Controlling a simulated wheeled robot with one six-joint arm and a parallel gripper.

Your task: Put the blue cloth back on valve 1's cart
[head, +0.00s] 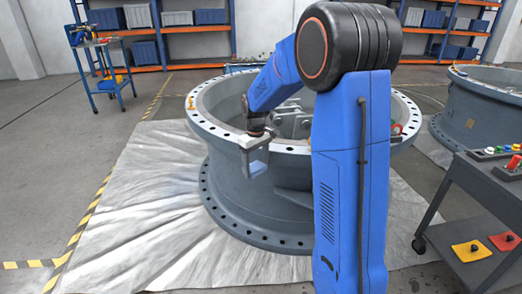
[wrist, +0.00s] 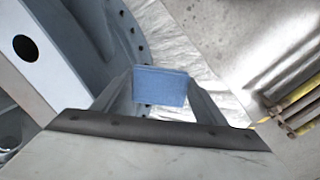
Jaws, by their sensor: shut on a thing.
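My gripper (head: 256,166) hangs beside the left rim of the large grey butterfly valve (head: 250,187) in the middle of the head view. In the wrist view, my gripper (wrist: 160,88) is shut on the folded blue cloth (wrist: 160,86), held between its fingertips. I cannot tell which valve or cart is number 1.
A second grey valve (head: 485,112) stands at the back right. A blue trolley (head: 104,85) with tools is at the back left. Orange shelving (head: 190,30) with bins lines the wall. A pale sheet (head: 140,215) lies under the middle valve. The floor at left is clear.

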